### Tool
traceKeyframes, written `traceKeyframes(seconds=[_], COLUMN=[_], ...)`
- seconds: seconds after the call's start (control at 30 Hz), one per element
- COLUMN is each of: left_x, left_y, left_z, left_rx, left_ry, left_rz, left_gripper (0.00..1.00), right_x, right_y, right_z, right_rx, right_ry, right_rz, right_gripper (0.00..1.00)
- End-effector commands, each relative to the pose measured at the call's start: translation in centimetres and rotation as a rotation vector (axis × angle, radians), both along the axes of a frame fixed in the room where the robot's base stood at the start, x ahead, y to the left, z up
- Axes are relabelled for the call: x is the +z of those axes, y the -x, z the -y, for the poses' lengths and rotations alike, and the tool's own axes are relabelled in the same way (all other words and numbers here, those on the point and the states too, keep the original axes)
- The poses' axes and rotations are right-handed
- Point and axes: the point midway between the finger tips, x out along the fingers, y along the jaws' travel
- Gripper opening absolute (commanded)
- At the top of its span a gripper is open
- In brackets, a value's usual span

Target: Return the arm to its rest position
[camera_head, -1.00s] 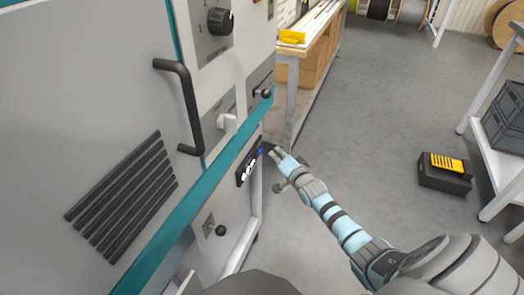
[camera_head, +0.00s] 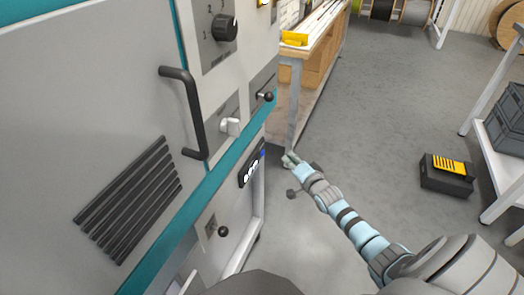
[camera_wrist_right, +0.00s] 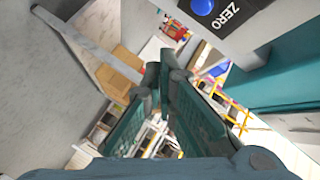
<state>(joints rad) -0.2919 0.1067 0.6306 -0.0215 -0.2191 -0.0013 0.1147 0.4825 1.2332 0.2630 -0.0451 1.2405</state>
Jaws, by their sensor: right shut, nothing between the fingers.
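My right arm (camera_head: 350,222) reaches forward from the lower right in the head view. Its gripper (camera_head: 289,160) is small there, just right of the grey and teal machine (camera_head: 90,100) and apart from it. In the right wrist view the two teal fingers of the gripper (camera_wrist_right: 162,78) come together at their tips, shut with nothing between them. A dark panel marked ZERO with a blue button (camera_wrist_right: 203,6) shows at the top of that view. The same small panel (camera_head: 251,168) is on the machine's edge in the head view. My left gripper is not in view.
The machine's black handle (camera_head: 190,110), dial (camera_head: 225,27) and knobs face my right arm's side. A wooden workbench (camera_head: 318,60) stands behind. A black case with a yellow top (camera_head: 446,175) lies on the floor at right, near a shelf with grey crates (camera_head: 507,120). Grey floor between is open.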

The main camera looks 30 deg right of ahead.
Motion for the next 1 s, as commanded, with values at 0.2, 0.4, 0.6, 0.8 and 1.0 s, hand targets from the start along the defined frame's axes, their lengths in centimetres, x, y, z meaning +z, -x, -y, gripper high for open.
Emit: traceKeyframes(seconds=[0.2, 0.4, 0.6, 0.8, 1.0], left_x=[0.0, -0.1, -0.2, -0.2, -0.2], left_y=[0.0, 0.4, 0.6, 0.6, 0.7], left_z=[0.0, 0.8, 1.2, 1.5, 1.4], left_rx=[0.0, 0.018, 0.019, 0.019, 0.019], left_ry=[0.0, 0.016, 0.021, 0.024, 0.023], left_rz=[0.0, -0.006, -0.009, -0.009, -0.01], left_gripper=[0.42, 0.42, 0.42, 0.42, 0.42], right_x=[0.0, -2.2, -19.7, -31.5, -36.3], right_y=[0.0, 0.8, 12.5, 29.1, 44.0], right_z=[0.0, 0.8, -1.0, -7.0, -13.9], right_rx=[0.0, 0.057, 0.339, 0.692, 0.899], right_ry=[0.0, 0.298, 0.779, 0.885, 0.769], right_rz=[0.0, -0.12, -0.65, -1.005, -1.201], right_gripper=[0.0, 0.0, 0.0, 0.0, 0.0])
